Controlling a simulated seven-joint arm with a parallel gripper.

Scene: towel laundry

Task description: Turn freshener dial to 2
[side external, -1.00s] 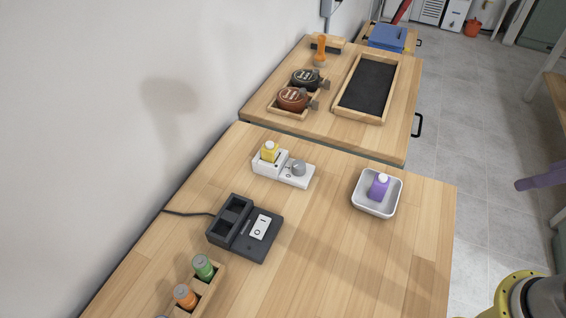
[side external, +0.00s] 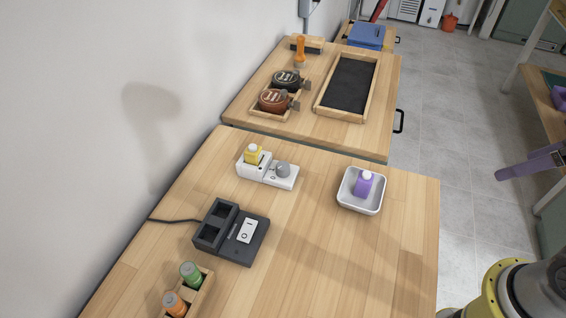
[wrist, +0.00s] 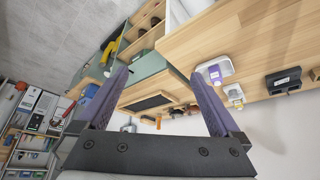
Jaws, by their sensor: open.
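The white freshener unit (side external: 252,171) stands on the near wooden table in the side external view, holding a yellow bottle (side external: 253,155). Its round grey dial (side external: 283,170) is on the right part of the unit; its setting is too small to read. The freshener also shows small in the wrist view (wrist: 235,93), partly unclear. My gripper (wrist: 158,72) is open and empty, its two purple-grey fingers wide apart. In the side external view it is at the right edge, off the table and well away from the dial.
A white tray (side external: 347,201) with a purple bottle (side external: 364,184) stands right of the freshener. A black switch unit (side external: 234,251) with a cable and a wooden holder (side external: 203,291) of bottles are nearer. The table's right part is clear. A second table (side external: 350,135) adjoins behind.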

